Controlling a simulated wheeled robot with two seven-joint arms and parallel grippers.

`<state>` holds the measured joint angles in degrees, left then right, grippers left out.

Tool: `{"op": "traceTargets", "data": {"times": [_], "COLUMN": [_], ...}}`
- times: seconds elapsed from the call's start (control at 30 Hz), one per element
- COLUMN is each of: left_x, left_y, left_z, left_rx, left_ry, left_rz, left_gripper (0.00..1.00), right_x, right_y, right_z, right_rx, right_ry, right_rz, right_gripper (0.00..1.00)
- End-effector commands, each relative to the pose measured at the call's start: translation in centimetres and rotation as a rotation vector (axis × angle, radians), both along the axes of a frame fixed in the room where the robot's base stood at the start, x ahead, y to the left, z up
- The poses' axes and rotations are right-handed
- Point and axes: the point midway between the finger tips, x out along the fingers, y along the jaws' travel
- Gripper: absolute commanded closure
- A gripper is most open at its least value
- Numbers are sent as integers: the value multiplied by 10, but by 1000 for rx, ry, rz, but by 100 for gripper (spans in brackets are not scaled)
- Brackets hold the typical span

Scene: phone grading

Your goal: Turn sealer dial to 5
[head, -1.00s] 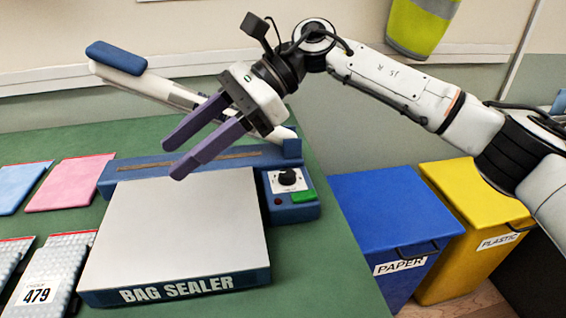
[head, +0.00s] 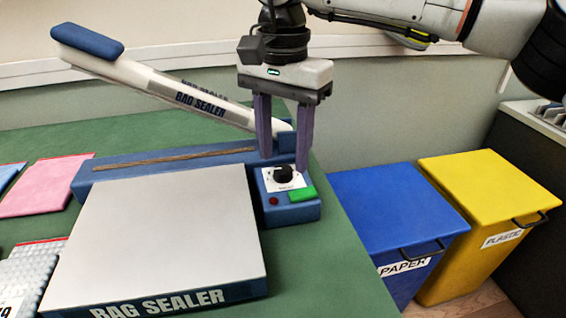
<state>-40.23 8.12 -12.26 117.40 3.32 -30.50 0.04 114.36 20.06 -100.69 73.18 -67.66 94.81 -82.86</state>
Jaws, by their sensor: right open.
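The bag sealer (head: 160,235) stands on the green table, its white lever arm (head: 160,85) with a blue handle raised. The black sealer dial (head: 284,174) sits on a white plate at the right end of the sealer, with a red light (head: 273,201) and a green switch (head: 302,194) in front of it. The number the dial points to is too small to read. My right gripper (head: 285,165) points down, open and empty, its two purple fingers just above or behind the dial; I cannot tell if they touch anything. My left gripper is out of view.
A pink bag (head: 48,185) and a bubble-wrap pouch (head: 35,270) lie left of the sealer on the green table (head: 325,270). The blue paper bin (head: 395,210) and yellow plastic bin (head: 485,195) stand beyond the table's right edge.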

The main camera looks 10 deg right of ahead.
Motion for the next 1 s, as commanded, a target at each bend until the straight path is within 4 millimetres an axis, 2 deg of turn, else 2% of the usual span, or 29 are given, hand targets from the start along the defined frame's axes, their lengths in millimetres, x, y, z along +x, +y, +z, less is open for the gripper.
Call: {"op": "traceTargets", "data": {"times": [0.03, 0.2, 0.5, 0.57, 0.77, 1.0], "left_x": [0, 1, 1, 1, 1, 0], "left_y": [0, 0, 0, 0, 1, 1], "left_z": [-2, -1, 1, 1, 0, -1], "left_rx": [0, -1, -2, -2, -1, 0], "left_ry": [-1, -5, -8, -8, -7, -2], "left_rz": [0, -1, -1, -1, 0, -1], "left_gripper": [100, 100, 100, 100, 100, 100], "right_x": [0, 0, 0, 0, 0, 0], "right_y": [0, 0, 1, 1, 0, 0], "right_z": [-9, -22, -25, -25, -25, -24], "right_rx": [-1, 0, 2, 2, 2, 1], "right_ry": [1, 0, -1, -1, -1, 0], "right_rz": [0, 0, 0, 0, 0, -16], "right_gripper": [55, 55, 55, 62, 96, 96]}}
